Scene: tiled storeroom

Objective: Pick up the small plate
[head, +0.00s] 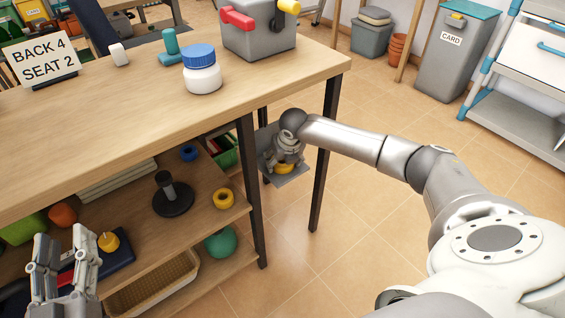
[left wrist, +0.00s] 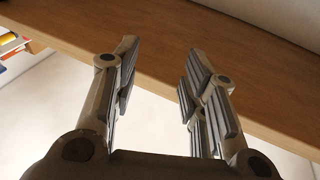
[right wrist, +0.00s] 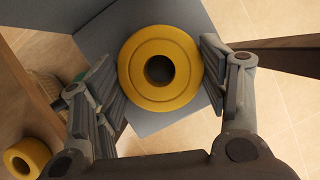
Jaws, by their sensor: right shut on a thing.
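The small plate is a round yellow disc (right wrist: 160,48) with a dark centre hole; it sits between the fingers of my right gripper (right wrist: 162,84) in the right wrist view. Both fingers close against its rim, and a grey flat surface shows behind it. In the head view the yellow plate (head: 284,168) is partly hidden below my right gripper (head: 285,160), beyond the table's right end. Whether the plate still touches the grey surface (head: 294,180) cannot be told. My left gripper (left wrist: 158,78) is open and empty near a wooden edge; it shows at the lower left of the head view (head: 66,256).
A dark table leg (head: 325,150) stands close to my right gripper.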

